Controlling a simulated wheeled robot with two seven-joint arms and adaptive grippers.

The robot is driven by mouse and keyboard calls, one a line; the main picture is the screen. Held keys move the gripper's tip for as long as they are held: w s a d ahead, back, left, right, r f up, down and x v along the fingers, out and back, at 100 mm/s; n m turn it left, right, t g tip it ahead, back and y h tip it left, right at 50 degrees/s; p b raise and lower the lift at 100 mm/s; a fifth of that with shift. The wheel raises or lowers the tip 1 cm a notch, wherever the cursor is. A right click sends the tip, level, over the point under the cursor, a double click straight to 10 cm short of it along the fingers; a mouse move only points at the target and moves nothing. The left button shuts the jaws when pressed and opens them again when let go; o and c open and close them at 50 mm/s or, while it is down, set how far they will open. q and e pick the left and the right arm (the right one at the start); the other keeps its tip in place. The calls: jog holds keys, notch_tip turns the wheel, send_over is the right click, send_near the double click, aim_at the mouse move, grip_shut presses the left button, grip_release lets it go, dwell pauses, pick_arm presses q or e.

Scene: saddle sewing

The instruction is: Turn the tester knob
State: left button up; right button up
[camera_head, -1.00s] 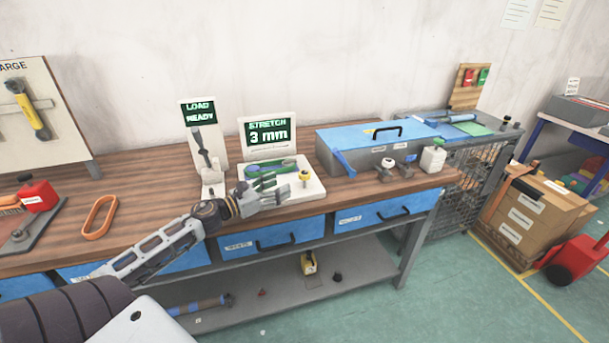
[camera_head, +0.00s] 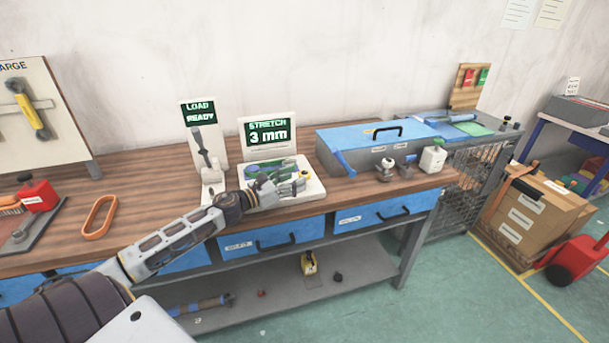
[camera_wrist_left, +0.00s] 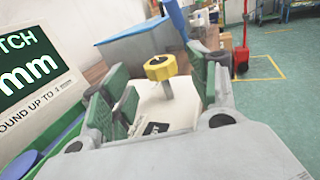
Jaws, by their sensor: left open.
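The stretch tester (camera_head: 310,188) is a white unit on the wooden bench, with a screen (camera_head: 268,136) reading "STRETCH 3 mm". In the left wrist view the knob lies ahead, between the two green-padded fingers of my left gripper (camera_wrist_left: 165,90). The fingers are open, and I cannot tell whether either touches it. My right gripper is not in view.
A "LOAD READY" stand (camera_head: 203,145) is left of the tester. A blue-topped case (camera_head: 350,145) and a white bottle (camera_head: 433,157) stand to its right. An orange ring (camera_head: 99,217) lies on the left of the bench. The bench top between ring and stand is clear.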

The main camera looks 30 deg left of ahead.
aim_at(299, 176)
pick_arm(q)
jog(key=shift+x, duration=2.55)
jog(key=shift+c, duration=0.3)
jog(key=c, duration=1)
